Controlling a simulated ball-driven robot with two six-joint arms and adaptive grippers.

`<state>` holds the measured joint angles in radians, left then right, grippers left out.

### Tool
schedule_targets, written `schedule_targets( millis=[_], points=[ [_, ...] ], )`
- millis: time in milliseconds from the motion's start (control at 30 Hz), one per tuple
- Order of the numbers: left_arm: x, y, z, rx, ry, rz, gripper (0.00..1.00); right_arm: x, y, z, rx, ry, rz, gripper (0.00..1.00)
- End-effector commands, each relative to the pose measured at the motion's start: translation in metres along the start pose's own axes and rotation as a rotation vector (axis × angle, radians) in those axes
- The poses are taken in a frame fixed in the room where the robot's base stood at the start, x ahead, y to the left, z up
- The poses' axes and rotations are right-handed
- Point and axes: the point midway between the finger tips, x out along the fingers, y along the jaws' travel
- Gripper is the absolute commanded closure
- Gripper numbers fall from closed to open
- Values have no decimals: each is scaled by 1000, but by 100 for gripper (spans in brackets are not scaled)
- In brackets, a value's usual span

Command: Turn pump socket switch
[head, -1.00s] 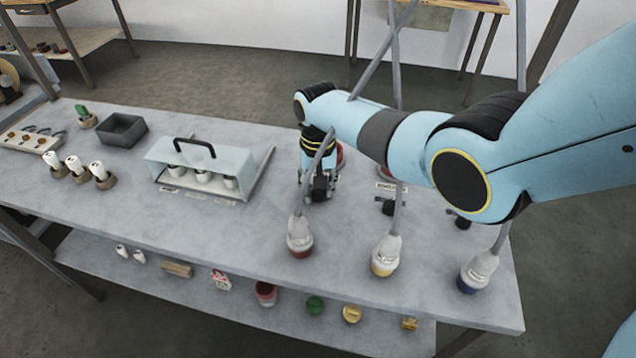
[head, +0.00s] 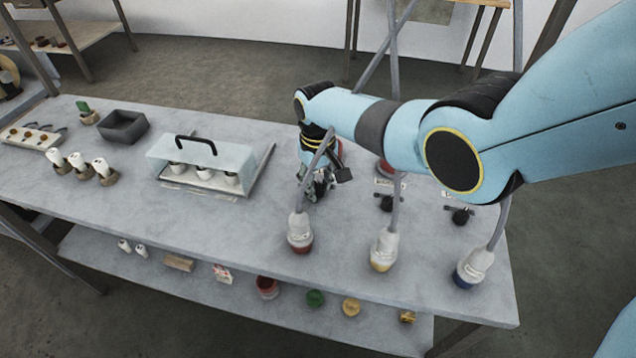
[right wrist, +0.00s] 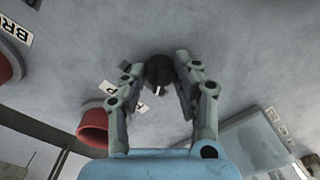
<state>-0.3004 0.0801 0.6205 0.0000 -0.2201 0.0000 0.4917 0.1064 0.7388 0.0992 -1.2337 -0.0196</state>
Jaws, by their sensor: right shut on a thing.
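My right gripper (head: 318,188) reaches down to the table behind the red-based bottle. In the right wrist view, its two fingers (right wrist: 159,78) stand on either side of a round black switch knob (right wrist: 158,68) with a pale mark and are shut on it. The knob is hidden behind the gripper in the head view. Two similar black switches, a middle one (head: 386,203) and a right one (head: 461,215), stand to the right, clear of the gripper. My left gripper is not in view.
Bottles with red (head: 299,235), yellow (head: 384,250) and blue (head: 472,267) bases stand along the front, with grey tubes rising past my arm. A clear handled cover (head: 205,160) stands to the left. The table between the cover and red-based bottle is bare.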

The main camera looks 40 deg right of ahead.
Motion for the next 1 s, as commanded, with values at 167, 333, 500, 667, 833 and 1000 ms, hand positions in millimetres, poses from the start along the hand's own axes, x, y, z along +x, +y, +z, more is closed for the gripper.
schedule_targets(
  millis=[167,333,500,667,833,1000],
  points=[
    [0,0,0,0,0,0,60,0,0,0,-2,1,-1,100],
    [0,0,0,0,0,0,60,0,0,0,-1,1,-1,64],
    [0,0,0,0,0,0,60,0,0,0,-1,0,-1,48],
    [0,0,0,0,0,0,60,0,0,0,0,0,0,48],
    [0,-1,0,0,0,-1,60,-6,0,-1,0,2,0,48],
    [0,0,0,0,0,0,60,-28,0,-1,-1,4,0,48]
  ],
)
